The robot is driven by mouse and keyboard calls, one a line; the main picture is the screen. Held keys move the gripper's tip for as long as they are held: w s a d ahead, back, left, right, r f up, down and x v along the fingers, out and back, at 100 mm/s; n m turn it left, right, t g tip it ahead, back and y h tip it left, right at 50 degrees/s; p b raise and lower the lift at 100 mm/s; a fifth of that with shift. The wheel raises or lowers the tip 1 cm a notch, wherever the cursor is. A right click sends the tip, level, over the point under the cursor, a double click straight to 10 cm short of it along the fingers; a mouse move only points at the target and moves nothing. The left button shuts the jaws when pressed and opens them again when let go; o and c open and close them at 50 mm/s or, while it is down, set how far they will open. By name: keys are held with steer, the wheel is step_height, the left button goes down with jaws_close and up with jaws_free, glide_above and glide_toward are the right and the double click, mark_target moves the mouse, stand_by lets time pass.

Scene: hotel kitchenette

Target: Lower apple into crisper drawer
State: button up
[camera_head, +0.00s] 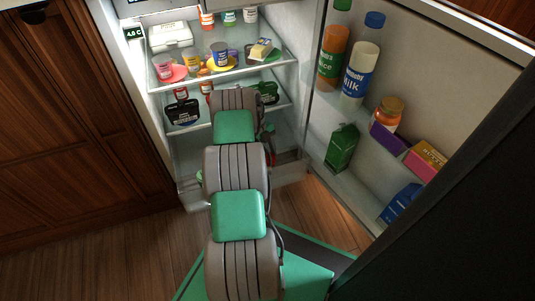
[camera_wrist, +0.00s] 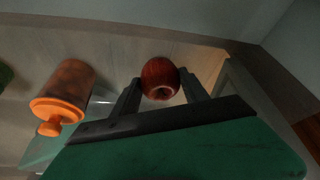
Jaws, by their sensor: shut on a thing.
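The red apple (camera_wrist: 160,72) is between the two dark fingers of my gripper (camera_wrist: 162,88) in the wrist view; the gripper is shut on it. In the head view my arm reaches down into the open fridge and hides the gripper. A small red patch beside the arm's end may be the apple, but I cannot tell. The crisper drawer (camera_head: 292,174) is pulled out at the fridge's bottom, its middle covered by my arm. In the wrist view a pale wall edge (camera_wrist: 238,88) stands right of the apple; I cannot tell whether the apple is below the drawer's rim.
An orange-lidded container (camera_wrist: 66,92) lies left of the gripper in the wrist view. Shelves above the drawer hold a white carton (camera_head: 170,36), a black pack (camera_head: 183,111) and several other foods. The open door at right holds a milk bottle (camera_head: 361,70) and a green carton (camera_head: 341,148).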

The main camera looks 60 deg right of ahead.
steer(key=shift+f, duration=0.1)
steer(key=o, duration=1.5)
